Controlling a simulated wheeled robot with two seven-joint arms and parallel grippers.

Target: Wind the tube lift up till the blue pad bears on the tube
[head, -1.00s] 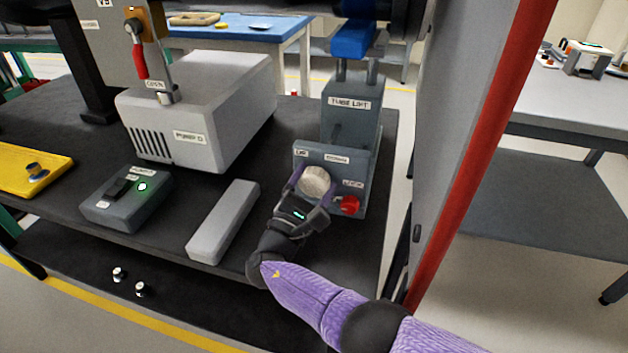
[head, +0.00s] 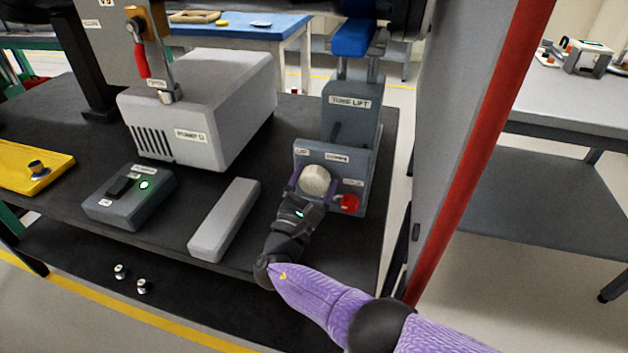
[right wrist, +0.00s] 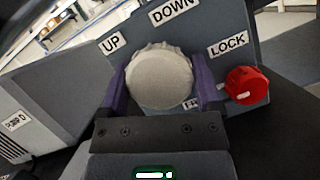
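The tube lift (head: 352,120) is a grey unit at the right end of the dark bench. Its blue pad (head: 352,38) sits on posts at the top, under a dark tube (head: 395,14); I cannot tell whether they touch. A pale round knob (head: 315,180) is on its front panel, below the UP and DOWN labels; it also shows in the right wrist view (right wrist: 160,77). My right gripper (head: 313,188) has a finger on each side of this knob and looks closed on it. A red lock knob (right wrist: 246,85) is just right of the gripper. My left gripper is out of view.
A grey pump box (head: 195,110), a switch box (head: 130,195) with a green light and a light grey bar (head: 225,218) stand to the left. A red-edged upright panel (head: 475,150) is close on the right.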

